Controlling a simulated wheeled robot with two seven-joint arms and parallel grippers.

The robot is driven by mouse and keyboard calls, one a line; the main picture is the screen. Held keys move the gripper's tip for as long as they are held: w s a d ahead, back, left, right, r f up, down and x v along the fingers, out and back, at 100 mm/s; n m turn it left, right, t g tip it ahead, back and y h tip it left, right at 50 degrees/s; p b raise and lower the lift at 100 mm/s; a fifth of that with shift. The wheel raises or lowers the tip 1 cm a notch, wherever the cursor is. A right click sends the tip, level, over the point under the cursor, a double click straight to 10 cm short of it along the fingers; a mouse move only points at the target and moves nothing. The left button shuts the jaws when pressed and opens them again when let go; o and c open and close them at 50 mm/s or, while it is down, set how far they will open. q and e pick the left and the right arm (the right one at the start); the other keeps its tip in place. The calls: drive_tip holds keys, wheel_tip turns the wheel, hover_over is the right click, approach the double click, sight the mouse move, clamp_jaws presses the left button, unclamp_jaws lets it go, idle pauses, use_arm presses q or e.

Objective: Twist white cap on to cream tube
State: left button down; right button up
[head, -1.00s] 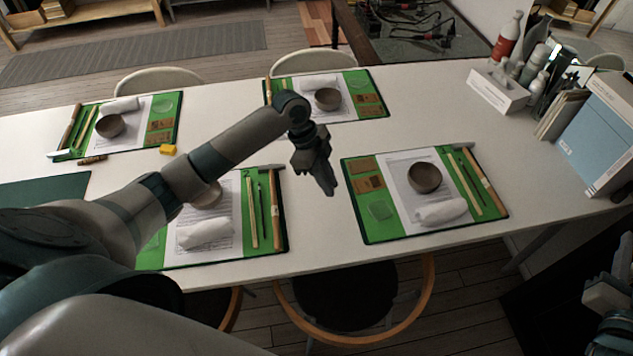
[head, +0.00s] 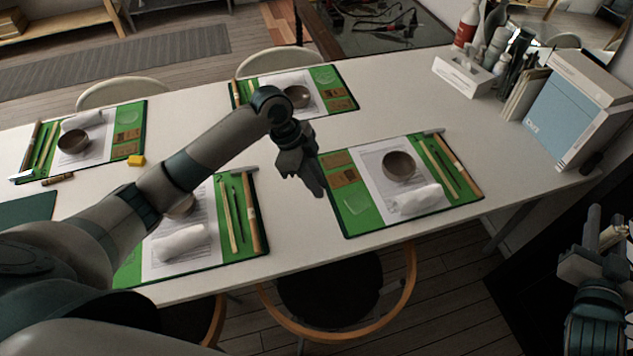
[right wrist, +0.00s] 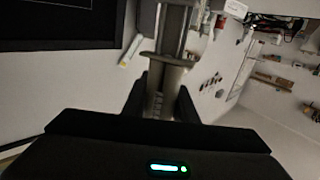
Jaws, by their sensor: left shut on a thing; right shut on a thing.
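My left gripper (head: 308,175) is dark and hangs over the white table, beside the near right place mat. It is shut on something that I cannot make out. No white cap can be told apart in either view. My right gripper (head: 605,240) is at the right edge of the head view, off the table, over a dark area. It is shut on a beige tube-like thing (right wrist: 168,75), which stands between its dark fingers in the right wrist view. A ring-like rim crosses this thing. Dim light blurs its details.
The white table (head: 390,100) bears several green mats with bowls, white rolls and tools; one is the near right mat (head: 350,220).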

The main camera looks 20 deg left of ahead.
use_arm(q)
drive_tip(key=shift+r, duration=0.1)
use_arm(e)
drive_tip(key=shift+a, duration=0.1)
clamp_jaws()
